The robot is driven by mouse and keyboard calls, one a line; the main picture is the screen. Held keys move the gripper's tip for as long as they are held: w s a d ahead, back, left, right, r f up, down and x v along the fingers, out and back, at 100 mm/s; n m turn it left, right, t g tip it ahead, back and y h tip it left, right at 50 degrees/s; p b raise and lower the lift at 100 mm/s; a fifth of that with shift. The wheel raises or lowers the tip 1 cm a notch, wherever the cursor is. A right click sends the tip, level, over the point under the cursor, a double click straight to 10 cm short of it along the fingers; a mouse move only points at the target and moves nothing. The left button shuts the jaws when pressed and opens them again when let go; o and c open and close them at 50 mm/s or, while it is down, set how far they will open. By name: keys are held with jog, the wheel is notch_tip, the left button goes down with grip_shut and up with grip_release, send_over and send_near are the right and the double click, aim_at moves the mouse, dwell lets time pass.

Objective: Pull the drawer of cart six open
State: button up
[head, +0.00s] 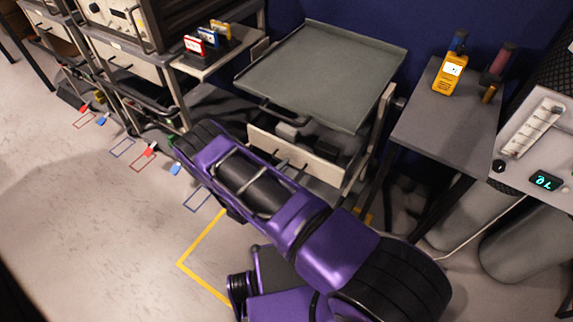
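A cart with a grey tray top (320,75) stands in the middle against the dark blue wall. I cannot read a cart number, so I cannot tell if it is cart six. Below its top is a drawer with a pale front (327,169). A small light box (287,130) and dark items show behind that front, so it looks at least partly open. A dark bar handle (283,112) is at the tray's front edge. My purple arm crosses in front of the cart and covers the drawer's lower left. I cannot make out my gripper's fingers.
Carts with pale drawers (128,58) stand at the left, with coloured tags on the floor. A grey side table (445,130) at the right holds a yellow meter (450,74). Grey cylinders (525,245) stand at the far right. Open floor (90,220) lies at the left.

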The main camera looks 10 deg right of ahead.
jog(key=shift+x, duration=1.15)
grip_shut()
dwell(0.6)
